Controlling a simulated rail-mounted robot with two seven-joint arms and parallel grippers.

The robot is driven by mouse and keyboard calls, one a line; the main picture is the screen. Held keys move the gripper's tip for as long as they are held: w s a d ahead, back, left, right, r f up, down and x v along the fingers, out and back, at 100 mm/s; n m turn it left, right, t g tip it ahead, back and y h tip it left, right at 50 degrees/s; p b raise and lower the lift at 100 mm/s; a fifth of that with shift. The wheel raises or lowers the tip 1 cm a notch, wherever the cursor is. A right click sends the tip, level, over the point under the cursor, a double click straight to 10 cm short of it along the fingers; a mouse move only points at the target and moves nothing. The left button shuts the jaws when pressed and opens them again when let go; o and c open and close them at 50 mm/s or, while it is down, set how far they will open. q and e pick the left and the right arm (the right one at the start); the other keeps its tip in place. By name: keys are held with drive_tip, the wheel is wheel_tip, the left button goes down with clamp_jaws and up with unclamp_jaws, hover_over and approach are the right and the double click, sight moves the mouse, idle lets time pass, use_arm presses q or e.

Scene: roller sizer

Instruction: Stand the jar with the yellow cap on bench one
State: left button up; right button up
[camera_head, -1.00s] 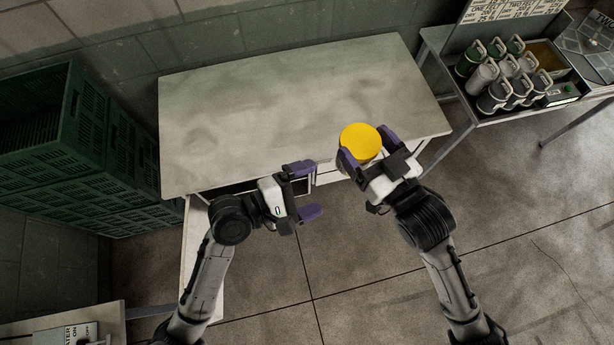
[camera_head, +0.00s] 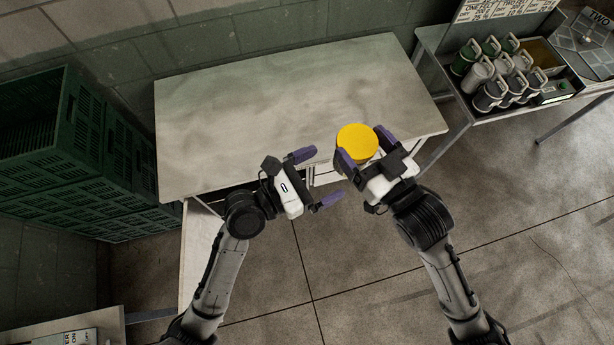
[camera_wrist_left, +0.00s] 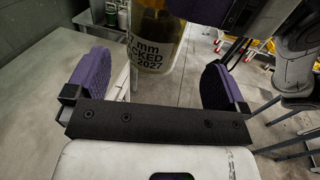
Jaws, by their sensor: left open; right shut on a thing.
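The jar with the yellow cap (camera_head: 357,141) is held by my right gripper (camera_head: 366,150), which is shut on it at the bench's front right edge. In the left wrist view the jar appears beyond the gap between those fingers (camera_wrist_left: 155,85). A bare grey bench top (camera_head: 270,110) lies behind both grippers; I cannot tell its number.
Green crates (camera_head: 85,150) are stacked at the left. At the upper right, a side table holds several handled containers (camera_head: 497,75) in a tray. The bench top is clear.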

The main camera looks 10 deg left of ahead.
sight(357, 156)
use_arm(q)
drive_tip(key=x, duration=0.8)
drive_tip(key=shift+w+d, duration=0.2)
drive_tip(key=shift+d, duration=0.1)
drive_tip(key=shift+c, duration=0.2)
drive_tip(key=shift+d, duration=0.15)
drive_tip(key=c, duration=1)
use_arm(e)
drive_tip(key=shift+s+a, duration=0.1)
drive_tip(key=shift+a, duration=0.05)
use_arm(q)
drive_tip(key=shift+s+r, duration=0.1)
drive_tip(key=shift+c, duration=0.9)
use_arm(e)
drive_tip(key=o, duration=0.9)
drive_tip(key=shift+o, duration=0.7)
